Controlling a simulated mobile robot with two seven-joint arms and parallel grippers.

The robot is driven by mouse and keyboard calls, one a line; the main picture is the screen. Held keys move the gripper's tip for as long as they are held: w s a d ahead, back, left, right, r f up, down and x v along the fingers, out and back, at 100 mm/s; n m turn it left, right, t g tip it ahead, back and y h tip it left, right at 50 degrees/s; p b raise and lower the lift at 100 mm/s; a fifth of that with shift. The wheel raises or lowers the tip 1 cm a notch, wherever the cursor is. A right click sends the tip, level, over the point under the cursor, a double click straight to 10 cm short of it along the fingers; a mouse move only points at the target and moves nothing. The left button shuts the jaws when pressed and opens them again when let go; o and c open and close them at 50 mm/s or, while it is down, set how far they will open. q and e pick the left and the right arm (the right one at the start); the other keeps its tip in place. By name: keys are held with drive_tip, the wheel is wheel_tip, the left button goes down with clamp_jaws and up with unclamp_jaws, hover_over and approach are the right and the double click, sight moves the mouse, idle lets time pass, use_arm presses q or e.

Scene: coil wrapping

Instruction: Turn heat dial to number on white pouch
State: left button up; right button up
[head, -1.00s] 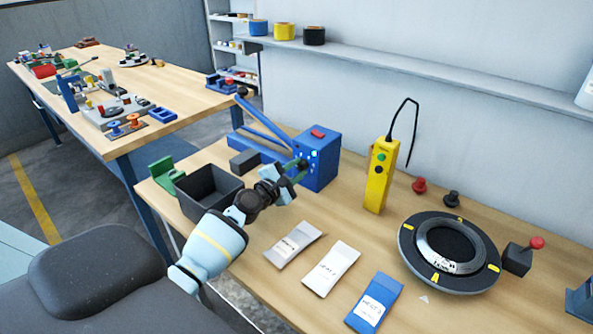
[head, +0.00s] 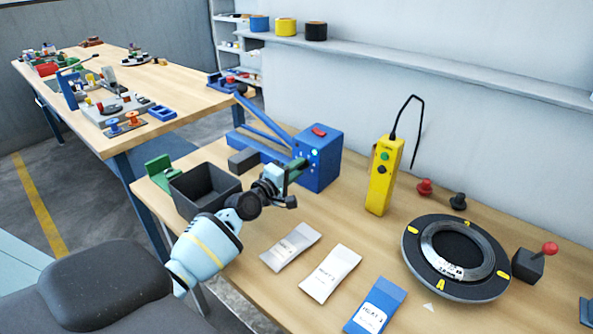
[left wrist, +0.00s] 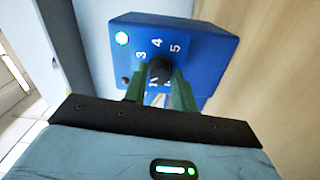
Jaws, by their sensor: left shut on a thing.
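The heat dial (left wrist: 160,70) is a dark knob on the face of a blue box, which also shows in the head view (head: 318,160). The numbers 3, 4 and 5 are readable around the dial; the lower marks are partly hidden, and I cannot tell its pointer's setting. My left gripper (head: 298,166) is shut on the dial, its green fingers (left wrist: 157,88) on either side of it. The white pouch (head: 330,274) lies on the bench between a grey pouch (head: 290,247) and a blue pouch (head: 376,306). Its label starts with HEAT; the number is too small to read surely.
A dark open bin (head: 205,190) stands left of the blue box, near my left forearm. A yellow handheld controller (head: 381,180) stands to the right of the box. A black ring fixture (head: 455,291) and a red-knobbed lever (head: 530,263) are farther right.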

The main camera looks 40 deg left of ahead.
use_arm(q)
drive_tip(key=shift+m, duration=0.4)
drive_tip(key=o, duration=1)
drive_tip(key=shift+s, duration=0.1)
drive_tip(key=shift+s+a+p, duration=0.15)
drive_tip(key=shift+s+p, duration=0.05)
drive_tip(key=shift+s, duration=1.75)
drive_tip(key=shift+s+a+p, duration=0.15)
drive_tip(key=shift+s, duration=1.75)
